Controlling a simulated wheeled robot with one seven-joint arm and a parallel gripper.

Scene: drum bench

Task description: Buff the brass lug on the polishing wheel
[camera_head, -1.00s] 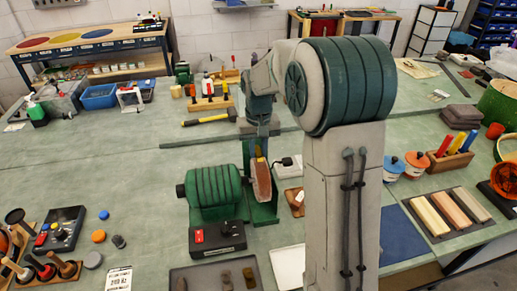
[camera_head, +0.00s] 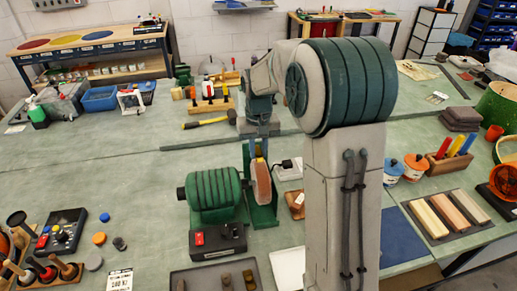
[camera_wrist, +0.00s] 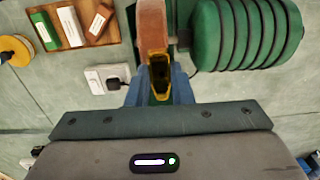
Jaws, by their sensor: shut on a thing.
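The brass lug (camera_wrist: 159,66) is a yellow piece with a dark middle, in the wrist view. My gripper (camera_wrist: 160,88) is shut on it with its blue fingers on either side. The tan-brown polishing wheel (camera_wrist: 152,28) stands directly beyond the lug, whose far end appears against its rim; firm contact is hard to tell. In the head view the wheel (camera_head: 262,183) sits at the right of a green ribbed motor (camera_head: 213,190), edge toward the camera. My gripper (camera_head: 258,150) is just behind the wheel there, and the lug is mostly hidden.
A black switch box (camera_head: 217,241) with a red button stands in front of the motor. A dark tray (camera_head: 205,276) lies nearer. A yellow-handled hammer (camera_head: 207,123) and a tool rack (camera_head: 211,106) are behind. A white socket box (camera_wrist: 107,78) with a plug sits beside the wheel.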

